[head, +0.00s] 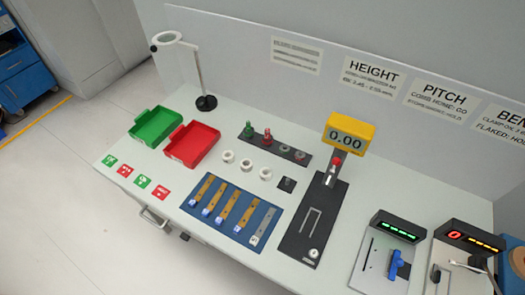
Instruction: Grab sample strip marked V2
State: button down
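Several sample strips lie side by side on a blue mat (235,185) on the bench in the head view. Most are brass-coloured, such as the leftmost strip (203,188), a second strip (221,198) and a third strip (244,213). The rightmost strip (266,223) is silver-grey. Each has a small tag at its near end, the rightmost tag (254,240) looking white. The markings are too small to read, so I cannot tell which strip is V2. My gripper is not in view.
A black gauge stand (300,240) with a yellow 0.00 display (347,137) stands right of the mat. Green (155,126) and red (192,144) trays, white rings (246,165) and a ring-topped stand (205,101) are behind. Two devices (388,255) (465,255) stand at right. Floor at left is clear.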

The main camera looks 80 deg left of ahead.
aim_at(192, 202)
jog(key=u, duration=3.35)
jog(key=i+j+u, duration=0.15)
jog(key=i+l, duration=0.05)
jog(key=i, duration=0.05)
